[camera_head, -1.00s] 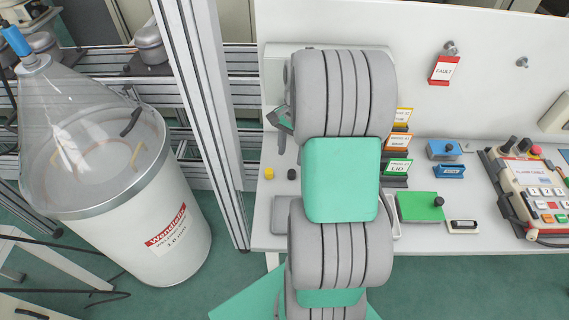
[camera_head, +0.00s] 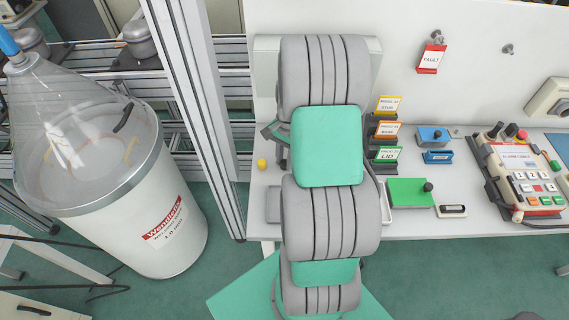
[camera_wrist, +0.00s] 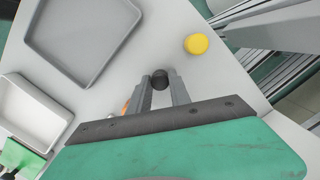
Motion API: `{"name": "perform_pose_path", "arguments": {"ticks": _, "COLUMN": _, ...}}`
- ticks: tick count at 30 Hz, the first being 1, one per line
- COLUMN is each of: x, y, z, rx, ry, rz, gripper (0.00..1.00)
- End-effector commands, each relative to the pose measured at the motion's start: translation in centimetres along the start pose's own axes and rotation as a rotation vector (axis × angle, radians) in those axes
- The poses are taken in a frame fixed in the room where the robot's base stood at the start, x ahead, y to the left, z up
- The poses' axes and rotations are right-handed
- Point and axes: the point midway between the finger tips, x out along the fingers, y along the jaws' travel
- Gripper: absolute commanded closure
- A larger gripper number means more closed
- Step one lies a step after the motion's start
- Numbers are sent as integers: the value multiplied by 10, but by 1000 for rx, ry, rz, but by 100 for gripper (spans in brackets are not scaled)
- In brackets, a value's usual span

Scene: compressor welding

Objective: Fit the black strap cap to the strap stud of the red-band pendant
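The small black strap cap (camera_wrist: 160,79) shows in the wrist view between the fingertips of my gripper (camera_wrist: 161,84). The two grey fingers stand apart on either side of the cap; whether they touch it is not clear. In the head view my arm hides the cap and the fingers. A pendant (camera_head: 528,183) with red edging and several buttons lies on the bench at the right of the head view, far from my gripper. I cannot make out its strap stud or tell its red band from its edging.
A yellow cap (camera_wrist: 196,44) stands near the black one. A grey tray (camera_wrist: 118,20) and a pale tray (camera_wrist: 28,112) lie on the bench. Card holders (camera_head: 384,131), a green block (camera_head: 409,193) and blue blocks (camera_head: 436,157) stand between my arm and the pendant. An aluminium post (camera_head: 190,90) rises at left.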

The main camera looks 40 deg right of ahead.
Motion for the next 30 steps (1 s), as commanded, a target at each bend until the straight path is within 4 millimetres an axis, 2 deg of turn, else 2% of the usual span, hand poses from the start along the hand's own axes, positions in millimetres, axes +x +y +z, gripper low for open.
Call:
{"name": "perform_pose_path", "arguments": {"ticks": 1, "x": 0, "y": 0, "z": 0, "rx": 0, "ry": 0, "rz": 0, "gripper": 82}}
{"name": "perform_pose_path", "arguments": {"ticks": 8, "x": 0, "y": 0, "z": 0, "rx": 0, "ry": 0, "rz": 0, "gripper": 100}}
{"name": "perform_pose_path", "arguments": {"ticks": 21, "x": -3, "y": 0, "z": 0, "rx": 0, "ry": 0, "rz": 0, "gripper": 100}}
{"name": "perform_pose_path", "arguments": {"ticks": 26, "x": -20, "y": 0, "z": 2, "rx": 0, "ry": 1, "rz": -1, "gripper": 100}}
{"name": "perform_pose_path", "arguments": {"ticks": 29, "x": -42, "y": 0, "z": 4, "rx": 0, "ry": 2, "rz": -2, "gripper": 100}}
{"name": "perform_pose_path", "arguments": {"ticks": 30, "x": -51, "y": 9, "z": 5, "rx": 3, "ry": 1, "rz": -1, "gripper": 100}}
